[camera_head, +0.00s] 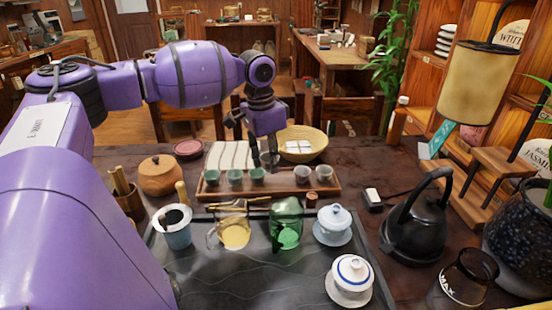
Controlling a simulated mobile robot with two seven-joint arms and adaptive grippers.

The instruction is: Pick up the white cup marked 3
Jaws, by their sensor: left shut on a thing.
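My left gripper (265,154) reaches down from the purple arm over the wooden tea tray (331,189). Its fingers are shut on a small pale cup (269,158), which they partly hide. No number can be read on it at this size. The cup is above the tray's middle, where the row of cups has a gap. Green cups (235,177) stand in the row left of the gap, and two pale cups (302,174) stand right of it. My right gripper is not in view.
A dark slate board (205,283) in front holds a glass pitcher (236,233), a green glass (286,225) and two lidded bowls (333,225). A black kettle (415,230) stands right. A woven basket (304,146) and a pale slatted mat (231,154) are behind the tray.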

